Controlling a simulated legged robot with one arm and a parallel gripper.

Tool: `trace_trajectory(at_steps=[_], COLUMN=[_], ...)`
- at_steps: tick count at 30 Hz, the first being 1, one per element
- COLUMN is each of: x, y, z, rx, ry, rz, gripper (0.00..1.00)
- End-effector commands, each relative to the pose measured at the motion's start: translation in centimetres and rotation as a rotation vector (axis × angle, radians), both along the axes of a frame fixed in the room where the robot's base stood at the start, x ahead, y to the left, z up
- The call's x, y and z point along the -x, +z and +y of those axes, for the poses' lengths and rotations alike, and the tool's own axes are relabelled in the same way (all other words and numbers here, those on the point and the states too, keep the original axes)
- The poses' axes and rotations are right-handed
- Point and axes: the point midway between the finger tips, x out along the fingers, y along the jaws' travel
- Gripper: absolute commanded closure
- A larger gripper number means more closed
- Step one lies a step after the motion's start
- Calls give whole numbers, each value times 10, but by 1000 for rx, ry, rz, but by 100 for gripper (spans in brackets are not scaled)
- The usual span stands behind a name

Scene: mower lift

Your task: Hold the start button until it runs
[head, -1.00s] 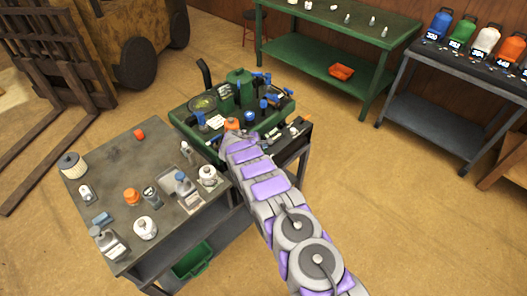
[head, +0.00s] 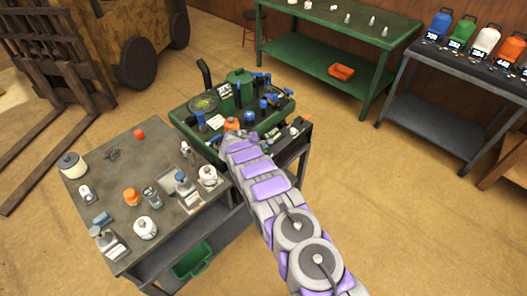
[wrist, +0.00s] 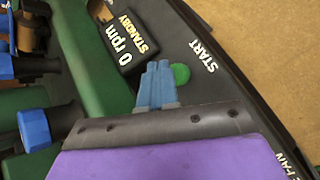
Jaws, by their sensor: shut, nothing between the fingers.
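The start button (wrist: 180,73) is a small green disc beside the white START label (wrist: 203,55) on a dark panel. My gripper (wrist: 158,70) is shut, with its two blue-grey fingers together and empty. Their tips are just left of the button in the wrist view; I cannot tell whether they touch it. The display (wrist: 134,38) above the fingertips reads 0 rpm STANDBY. In the head view the green machine (head: 178,118) stands at the far end of my arm, which hides the fingertips and button.
Blue-handled parts (wrist: 38,65) crowd the machine's left in the wrist view. A green table (head: 420,22) and open floor lie beyond.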

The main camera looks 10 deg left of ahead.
Motion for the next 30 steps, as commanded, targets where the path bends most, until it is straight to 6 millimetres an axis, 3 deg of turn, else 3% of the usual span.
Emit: trace_trajectory(at_steps=[30], x=[1], y=[-11], z=[-1], rx=[0], ry=[0], rz=[0], gripper=[100])
